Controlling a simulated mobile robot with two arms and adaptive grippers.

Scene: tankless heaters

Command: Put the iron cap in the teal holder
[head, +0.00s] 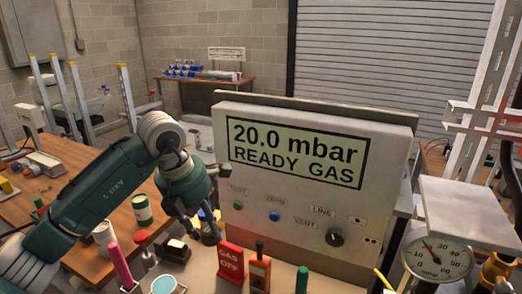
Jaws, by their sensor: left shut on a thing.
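My left gripper (197,226) points down over the bench in front of the white gas panel, at the panel's lower left. It is shut on a small dark thing, the iron cap (210,235) as far as I can tell; the fingers hide part of it. The teal holder (164,285), with a pale teal round top, stands at the bottom edge, below and left of the gripper and apart from it. My right gripper is not in view.
The gas panel (290,180) stands close behind the gripper. A red "GAS OFF" block (230,262), an orange tool (259,272) and a pink-handled tool (121,266) crowd the front. A dial scale (438,256) stands at right. A green-and-white can (142,210) is at left.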

